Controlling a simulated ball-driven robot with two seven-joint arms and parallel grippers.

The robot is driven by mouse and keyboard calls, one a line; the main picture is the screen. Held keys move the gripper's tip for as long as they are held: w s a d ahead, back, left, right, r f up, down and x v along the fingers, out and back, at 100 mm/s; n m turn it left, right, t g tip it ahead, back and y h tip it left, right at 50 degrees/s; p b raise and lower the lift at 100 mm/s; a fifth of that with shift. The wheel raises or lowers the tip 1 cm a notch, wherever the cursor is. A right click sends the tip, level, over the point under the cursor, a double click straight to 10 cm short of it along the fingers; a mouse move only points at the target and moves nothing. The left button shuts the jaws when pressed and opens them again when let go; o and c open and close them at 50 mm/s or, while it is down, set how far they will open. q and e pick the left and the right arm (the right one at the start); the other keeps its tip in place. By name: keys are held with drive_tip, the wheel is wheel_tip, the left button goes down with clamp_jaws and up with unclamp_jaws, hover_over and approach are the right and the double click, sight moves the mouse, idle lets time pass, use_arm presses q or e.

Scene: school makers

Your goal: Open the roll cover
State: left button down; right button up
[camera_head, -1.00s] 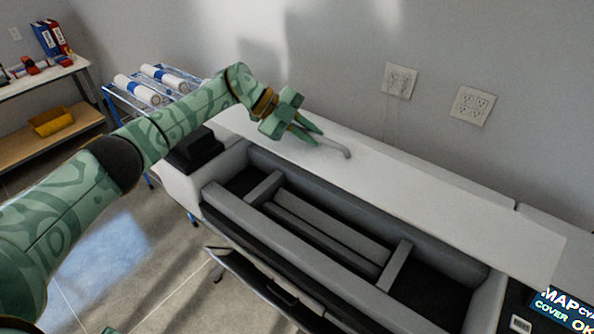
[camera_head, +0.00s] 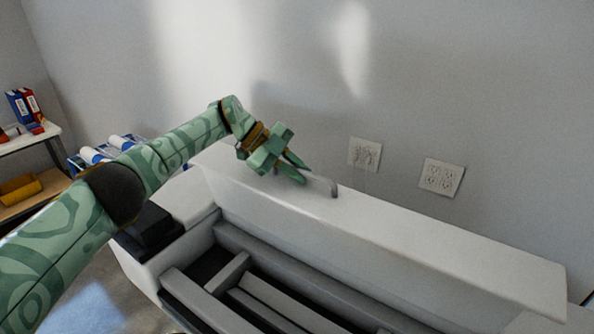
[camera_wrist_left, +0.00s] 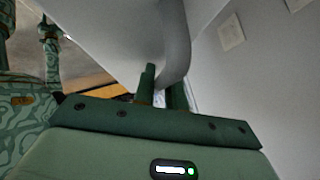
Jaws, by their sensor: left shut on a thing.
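The roll cover (camera_head: 400,240) is a long white panel along the back of the white machine. It stands raised, leaving the bay in front of it uncovered. Its grey curved handle (camera_head: 333,187) sticks out near the panel's top edge. My left gripper (camera_head: 298,171) is at the handle, shut on it. In the left wrist view the handle (camera_wrist_left: 175,45) runs down to between the dark green fingers (camera_wrist_left: 162,90), which partly hide its end. A green arm part of mine shows at the left of that view; no right jaws can be made out.
The machine's open bay holds grey rails (camera_head: 270,295) and dark recesses. A wall with two outlet plates (camera_head: 365,154) (camera_head: 441,178) stands close behind. A rack with white-and-blue rolls (camera_head: 93,155) and a shelf with a yellow bin (camera_head: 18,189) are at the left.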

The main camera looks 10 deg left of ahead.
use_arm(q)
drive_tip(key=shift+f, duration=0.2)
drive_tip(key=c, duration=1.5)
unclamp_jaws()
drive_tip(key=shift+o, duration=0.2)
drive_tip(key=shift+r, duration=0.1)
drive_tip(key=shift+a+r, duration=0.15)
drive_tip(key=shift+a, duration=0.1)
drive_tip(key=b+v, duration=0.2)
drive_tip(key=v, duration=0.6)
drive_tip(key=shift+w+a+r+b, duration=0.1)
drive_tip(key=shift+a+b, duration=0.05)
drive_tip(key=shift+b, duration=0.25)
drive_tip(key=p+v, duration=0.1)
drive_tip(key=v, duration=0.6)
drive_tip(key=shift+r, duration=0.2)
